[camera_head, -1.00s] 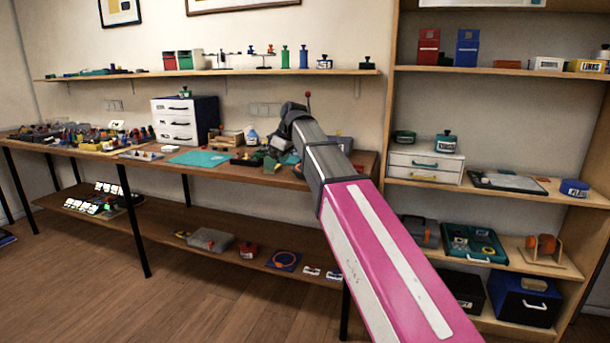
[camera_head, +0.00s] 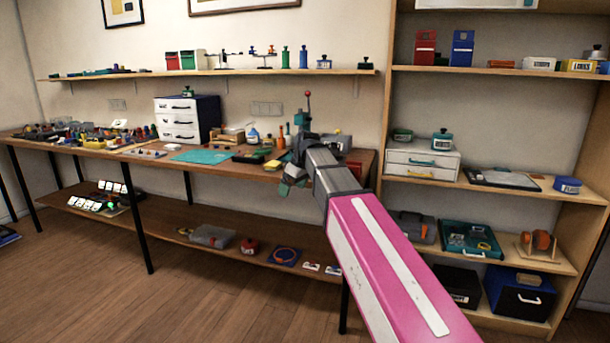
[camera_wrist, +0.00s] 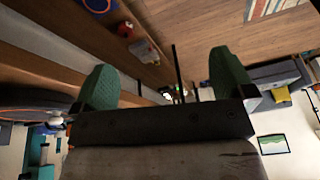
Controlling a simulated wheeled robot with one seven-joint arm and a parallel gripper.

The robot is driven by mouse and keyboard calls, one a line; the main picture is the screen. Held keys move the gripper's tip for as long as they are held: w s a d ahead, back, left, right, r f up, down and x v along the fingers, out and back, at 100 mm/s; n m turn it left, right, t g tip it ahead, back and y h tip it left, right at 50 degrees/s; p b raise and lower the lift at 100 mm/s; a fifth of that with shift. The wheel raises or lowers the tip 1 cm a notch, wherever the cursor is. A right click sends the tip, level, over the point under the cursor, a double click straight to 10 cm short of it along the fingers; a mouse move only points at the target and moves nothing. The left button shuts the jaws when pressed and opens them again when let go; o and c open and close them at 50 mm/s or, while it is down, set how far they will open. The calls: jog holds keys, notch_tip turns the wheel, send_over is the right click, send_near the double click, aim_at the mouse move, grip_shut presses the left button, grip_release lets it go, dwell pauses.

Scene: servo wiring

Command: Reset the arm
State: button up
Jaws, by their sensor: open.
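My arm, pink and white with a dark grey end, reaches up from the lower right of the head view toward the right part of the workbench (camera_head: 65,146). My gripper (camera_head: 290,180) is at the bench's front edge in that view, with its greenish fingers low and to the left of the wrist. In the wrist view my gripper (camera_wrist: 165,85) shows two green fingers spread wide apart. Nothing is between them. The gripper is open and empty.
The bench holds a white drawer unit (camera_head: 178,120), a teal mat (camera_head: 203,156) and many small parts. A lower shelf (camera_head: 165,225) carries a grey case (camera_head: 213,236). A wooden shelving unit (camera_head: 390,110) stands to the right. The floor (camera_head: 210,300) in front is clear.

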jog(key=s+d+f+m+h, duration=0.1)
jog(key=s+d+f+m, duration=0.2)
jog(key=s+d+f, duration=0.3)
jog(key=s+d+f+m+g+h, duration=0.1)
jog(key=s+d+f+m, duration=0.3)
jog(key=f, duration=1.2)
jog(key=s+d+f+m+h, duration=0.1)
jog(key=s+d+f+m, duration=0.3)
jog(key=s+d+f, duration=0.5)
jog(key=d+f, duration=0.2)
jog(key=d, duration=0.2)
jog(key=shift+s+d+f, duration=0.15)
jog(key=shift+s, duration=0.1)
